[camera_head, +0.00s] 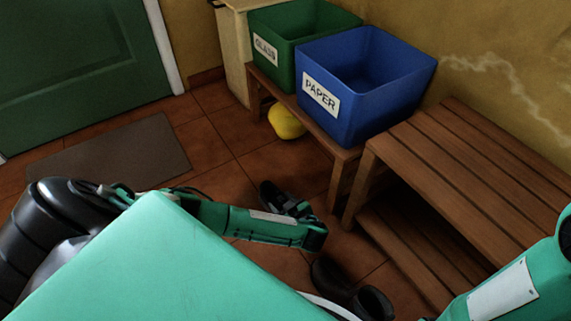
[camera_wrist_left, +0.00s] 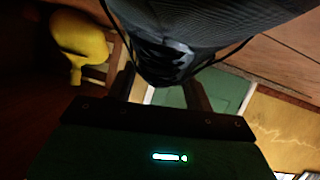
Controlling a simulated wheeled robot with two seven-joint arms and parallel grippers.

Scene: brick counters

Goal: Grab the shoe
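A dark grey shoe with black laces (camera_wrist_left: 205,28) fills the top middle of the left wrist view, very close to the camera. My left gripper (camera_wrist_left: 162,82) has its two dark fingers apart, with the low end of the shoe between them. The shoe hides their tips, so I cannot tell whether they press on it. In the head view a dark shoe-like shape (camera_head: 287,200) shows just behind my green left arm link, above the tiled floor. My left gripper's fingers do not show clearly there. My right gripper does not show clearly.
A blue PAPER bin (camera_head: 395,100) and a green GLASS bin (camera_head: 285,72) stand on a wooden bench. A yellow object (camera_head: 286,121) lies by it. A slatted wooden bench (camera_head: 470,165) is right. Black shapes (camera_head: 372,303) at the bottom are unclear. A mat (camera_head: 110,160) lies by the door.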

